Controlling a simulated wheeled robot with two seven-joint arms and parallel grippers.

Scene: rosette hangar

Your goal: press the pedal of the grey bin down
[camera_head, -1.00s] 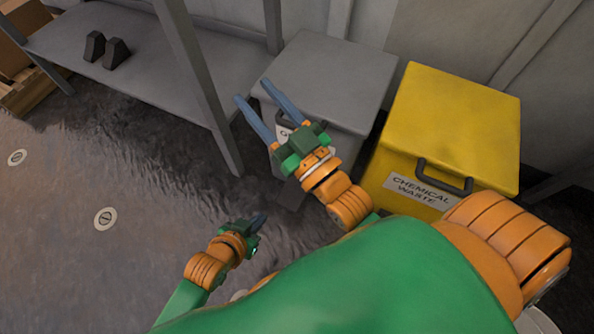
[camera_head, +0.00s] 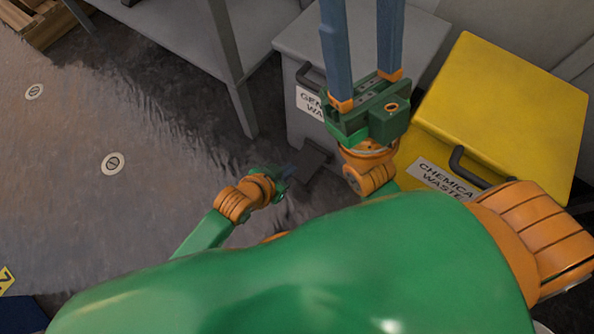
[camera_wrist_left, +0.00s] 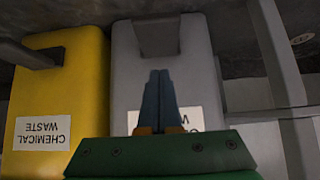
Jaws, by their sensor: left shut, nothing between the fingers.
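The grey bin (camera_head: 291,107) stands against the wall, with a white label on its front. Its dark pedal (camera_head: 315,160) sticks out low at the front. In the left wrist view, which is upside down, the pedal (camera_wrist_left: 158,40) shows at the top, past the fingertips. My left gripper (camera_head: 289,173) is low at the pedal's left side, shut and empty; its closed fingers (camera_wrist_left: 158,85) point toward the bin. I cannot tell if they touch the pedal. My right gripper (camera_head: 362,30) is raised in front of the grey bin, fingers apart and empty, hiding part of it.
A yellow chemical waste bin (camera_head: 500,105) with a dark handle stands right of the grey bin. A grey shelf unit (camera_head: 232,75) with a leg is to its left. Open floor (camera_head: 150,120) lies left; a wooden pallet (camera_head: 45,25) is at the far left.

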